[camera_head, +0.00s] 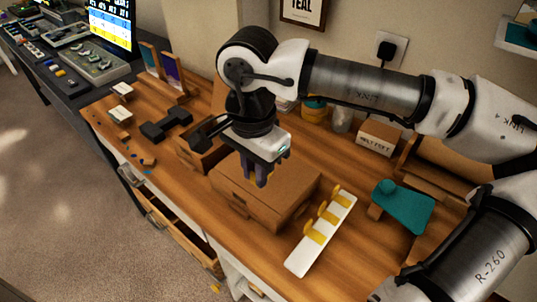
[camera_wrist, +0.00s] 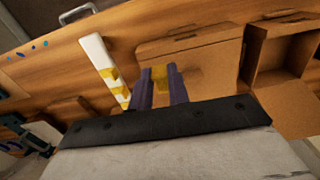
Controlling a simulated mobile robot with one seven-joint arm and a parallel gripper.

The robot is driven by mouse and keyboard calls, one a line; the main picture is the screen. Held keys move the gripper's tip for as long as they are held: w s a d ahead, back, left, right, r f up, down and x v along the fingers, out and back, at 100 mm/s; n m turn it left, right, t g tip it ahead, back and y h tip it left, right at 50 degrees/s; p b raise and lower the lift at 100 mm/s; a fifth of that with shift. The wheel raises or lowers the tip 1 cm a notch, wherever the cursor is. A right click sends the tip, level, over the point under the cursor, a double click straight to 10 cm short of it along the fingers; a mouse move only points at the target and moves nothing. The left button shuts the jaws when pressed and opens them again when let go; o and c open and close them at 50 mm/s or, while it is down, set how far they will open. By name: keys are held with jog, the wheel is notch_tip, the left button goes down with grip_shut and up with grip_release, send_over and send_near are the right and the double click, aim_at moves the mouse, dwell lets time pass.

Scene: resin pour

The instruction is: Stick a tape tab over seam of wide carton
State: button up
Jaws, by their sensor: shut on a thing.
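The wide carton (camera_head: 240,183) is a low, brown, closed box on the wooden bench, below my gripper (camera_head: 258,180). It also shows in the wrist view (camera_wrist: 205,50), behind the fingers. My gripper points down and is shut on a yellow tape tab (camera_wrist: 159,77), seen between the dark fingers. I cannot tell whether the tab touches the carton. The carton's seam is partly hidden by the gripper. A white strip (camera_head: 297,262) bearing yellow tabs (camera_head: 314,236) lies to the right of the carton; it shows at the left in the wrist view (camera_wrist: 93,50).
A smaller open box (camera_head: 190,155) stands just left of the carton, near a dark dumbbell-shaped object (camera_head: 165,125). A teal tape dispenser-like object (camera_head: 405,208) and a small carton (camera_head: 378,137) are to the right. A drawer (camera_head: 180,228) hangs open below the front edge.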

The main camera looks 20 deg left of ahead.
jog(key=shift+f, duration=0.2)
jog(key=b, duration=0.4)
send_over(257, 208)
jog(key=shift+f, duration=3.3)
jog(key=shift+f+b, duration=0.6)
jog(key=shift+b, duration=0.25)
jog(key=o, duration=0.8)
jog(key=shift+r+p, duration=2.5)
jog(key=shift+r, duration=1.5)
